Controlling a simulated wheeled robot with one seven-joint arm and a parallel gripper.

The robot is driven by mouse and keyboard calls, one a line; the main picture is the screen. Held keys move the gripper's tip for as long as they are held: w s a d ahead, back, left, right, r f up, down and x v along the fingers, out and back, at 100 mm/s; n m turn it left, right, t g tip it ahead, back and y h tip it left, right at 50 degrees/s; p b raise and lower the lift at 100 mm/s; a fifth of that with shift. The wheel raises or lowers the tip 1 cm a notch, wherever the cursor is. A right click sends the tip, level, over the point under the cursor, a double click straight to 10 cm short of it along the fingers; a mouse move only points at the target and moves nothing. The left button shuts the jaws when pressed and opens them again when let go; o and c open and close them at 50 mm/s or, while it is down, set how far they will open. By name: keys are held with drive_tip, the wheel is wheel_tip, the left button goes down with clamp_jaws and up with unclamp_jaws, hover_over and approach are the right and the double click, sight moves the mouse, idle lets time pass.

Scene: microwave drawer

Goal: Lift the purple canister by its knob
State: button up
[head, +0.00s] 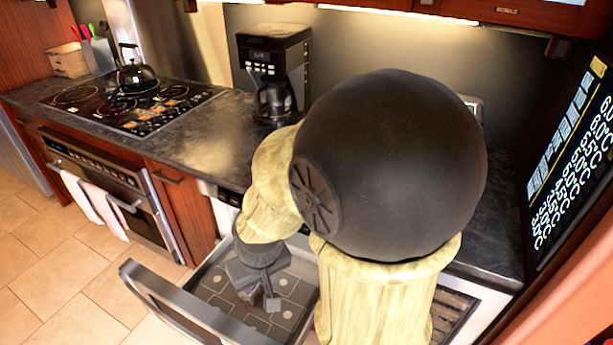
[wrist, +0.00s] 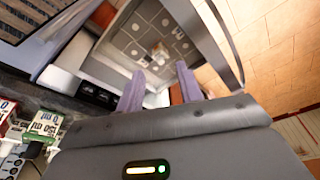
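No purple canister can be made out in either view; my arm covers part of the drawer in the head view. My gripper (head: 261,298) is over the open drawer (head: 215,316), pointing down toward its inside. In the wrist view my gripper (wrist: 160,72) has its two purple-grey fingers apart, with nothing held between them. A small pale object (wrist: 160,52) shows beyond the fingertips, on the patterned drawer floor. It is too small to tell what it is.
The drawer front (head: 165,295) stands pulled out over the tiled floor. A dark counter (head: 205,140) runs behind, with a coffee maker (head: 275,65), a stove (head: 130,105) and a kettle (head: 135,75). An oven with towels (head: 95,205) is at left. Tiled floor at left is free.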

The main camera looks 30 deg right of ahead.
drive_tip(key=shift+o, duration=0.8)
drive_tip(key=shift+s+a, duration=0.1)
drive_tip(key=shift+s, duration=0.2)
drive_tip(key=shift+o, duration=0.9)
drive_tip(key=shift+r, duration=0.3)
drive_tip(key=w+d+r+m+t+p, duration=0.1)
drive_tip(key=w+d+r+m+p, duration=0.1)
drive_tip(key=w+d+r+p, duration=0.9)
drive_tip(key=w+d+r, duration=0.1)
drive_tip(key=d, duration=0.4)
drive_tip(key=w+d+r+p, duration=0.1)
drive_tip(key=w+d+r, duration=0.2)
drive_tip(key=d+r, duration=0.1)
drive_tip(key=w+d+r+h+p, duration=0.1)
drive_tip(key=w+d+r, duration=0.1)
drive_tip(key=d, duration=0.5)
drive_tip(key=shift+w+d+r+m+t, duration=0.3)
drive_tip(key=shift+w+r+m, duration=0.1)
drive_tip(key=shift+w, duration=0.05)
drive_tip(key=p+x, duration=0.3)
drive_tip(key=x, duration=0.9)
drive_tip(key=shift+w+r, duration=0.15)
drive_tip(key=shift+f, duration=0.2)
drive_tip(key=shift+p, duration=0.3)
